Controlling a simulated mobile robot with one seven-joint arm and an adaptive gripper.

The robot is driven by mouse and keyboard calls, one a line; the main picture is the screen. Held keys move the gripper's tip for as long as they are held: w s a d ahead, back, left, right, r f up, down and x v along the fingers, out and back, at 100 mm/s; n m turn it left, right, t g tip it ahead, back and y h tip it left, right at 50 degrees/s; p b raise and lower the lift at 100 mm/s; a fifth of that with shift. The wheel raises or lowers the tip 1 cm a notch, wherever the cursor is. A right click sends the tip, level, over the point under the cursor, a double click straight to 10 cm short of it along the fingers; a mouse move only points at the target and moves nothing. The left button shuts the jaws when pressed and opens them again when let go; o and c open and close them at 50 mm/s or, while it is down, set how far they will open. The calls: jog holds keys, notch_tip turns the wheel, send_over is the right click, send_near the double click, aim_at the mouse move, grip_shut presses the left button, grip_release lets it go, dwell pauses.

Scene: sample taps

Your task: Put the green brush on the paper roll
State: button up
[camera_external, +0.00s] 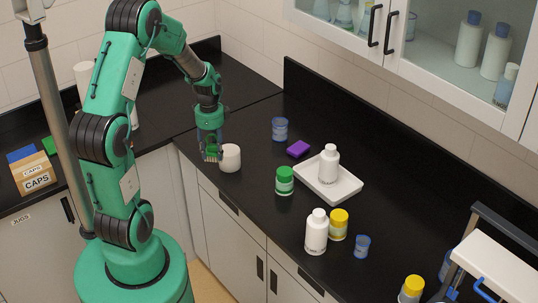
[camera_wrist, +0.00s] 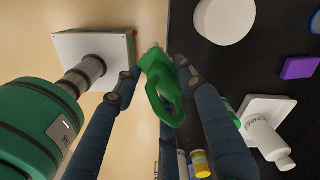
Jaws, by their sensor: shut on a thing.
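The green brush (camera_wrist: 165,85) is held between the fingers of my gripper (camera_wrist: 160,80) in the wrist view. In the external view my gripper (camera_external: 211,154) points down at the counter's front edge, with the green brush (camera_external: 210,150) partly hidden by the fingers. A short white cylinder (camera_external: 230,158), which looks like the paper roll, stands upright on the counter just right of my gripper. Its round top also shows in the wrist view (camera_wrist: 224,20), apart from the brush. A taller white cylinder (camera_external: 84,75) stands at the back left, partly hidden by my arm.
A purple block (camera_external: 298,149), a blue cup (camera_external: 280,129) and a green-capped jar (camera_external: 285,181) are to the right. A white tray (camera_external: 345,190) holds a white bottle (camera_external: 329,163). More bottles stand farther right. A caps box (camera_external: 35,176) is at left.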

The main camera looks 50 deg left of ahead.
jog(key=w+a, duration=0.2)
jog(key=w, duration=0.1)
jog(key=w+a, duration=0.2)
jog(key=w, duration=0.2)
jog(key=w+a+f, duration=0.1)
jog(key=w+a, duration=0.1)
jog(key=w, duration=0.1)
jog(key=shift+w+a, duration=0.15)
jog(key=shift+a, duration=0.05)
jog(key=shift+w, duration=0.1)
jog(key=shift+w+a+f, duration=0.1)
jog(key=shift+w+a, duration=0.1)
jog(key=shift+w, duration=0.05)
jog(key=shift+f, duration=1.75)
jog(key=shift+f, duration=0.15)
jog(key=o, duration=1.2)
jog(key=shift+c, duration=0.2)
notch_tip(320, 180, up, 12)
jog(key=shift+p, duration=0.3)
